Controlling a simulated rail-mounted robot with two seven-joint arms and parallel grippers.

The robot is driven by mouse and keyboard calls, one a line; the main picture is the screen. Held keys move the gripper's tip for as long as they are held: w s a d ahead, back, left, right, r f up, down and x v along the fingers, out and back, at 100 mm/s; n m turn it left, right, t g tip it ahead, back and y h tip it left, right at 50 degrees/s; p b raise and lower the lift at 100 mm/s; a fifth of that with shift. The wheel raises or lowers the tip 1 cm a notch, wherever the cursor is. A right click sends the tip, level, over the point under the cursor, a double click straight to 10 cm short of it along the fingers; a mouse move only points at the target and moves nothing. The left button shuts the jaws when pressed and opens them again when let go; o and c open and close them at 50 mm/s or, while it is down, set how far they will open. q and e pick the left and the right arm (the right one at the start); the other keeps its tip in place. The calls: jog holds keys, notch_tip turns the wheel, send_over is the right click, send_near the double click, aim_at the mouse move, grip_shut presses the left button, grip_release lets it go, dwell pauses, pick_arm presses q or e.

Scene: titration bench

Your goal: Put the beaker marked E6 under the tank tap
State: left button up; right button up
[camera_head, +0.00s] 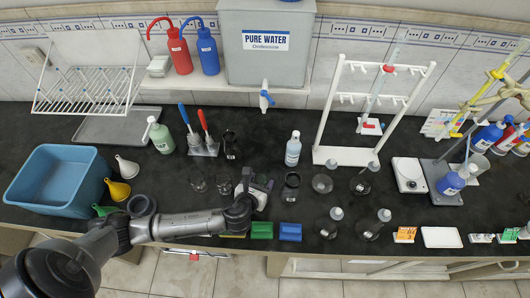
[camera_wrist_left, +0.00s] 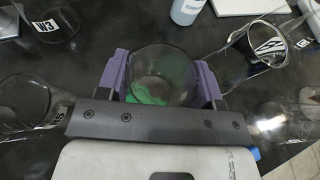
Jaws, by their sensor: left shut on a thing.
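My left gripper (camera_head: 262,184) is over the front part of the bench, in front of the tank tap (camera_head: 266,97). In the left wrist view the purple fingers of this gripper (camera_wrist_left: 161,82) are shut on a clear glass beaker (camera_wrist_left: 160,62), one on each side. No marking can be read on the held beaker, so I cannot tell whether it is E6. It is hard to make out in the head view. The blue-handled tap sits low on the grey PURE WATER tank (camera_head: 266,63), above the back of the bench. My right gripper is not in view.
A beaker marked W3 (camera_wrist_left: 47,27) and another labelled beaker (camera_wrist_left: 262,45) are near the gripper in the left wrist view. A labelled bottle (camera_head: 293,150) stands to the right of the bare bench below the tap. A dark beaker (camera_head: 230,142) stands to the left.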

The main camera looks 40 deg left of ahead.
pick_arm(q)
jog(key=w+a, duration=0.3)
jog(key=w, duration=0.2)
jog(key=w+a+b, duration=0.1)
jog(key=w+a, duration=0.3)
jog(key=w, duration=0.1)
jog(key=w+a, duration=0.3)
jog(key=w, duration=0.2)
jog(key=shift+a+f, duration=0.25)
jog(key=shift+f+b, duration=0.6)
jog(key=shift+f, duration=0.95)
jog(key=shift+f, duration=0.15)
jog(key=o, duration=0.9)
jog(key=shift+o, duration=0.2)
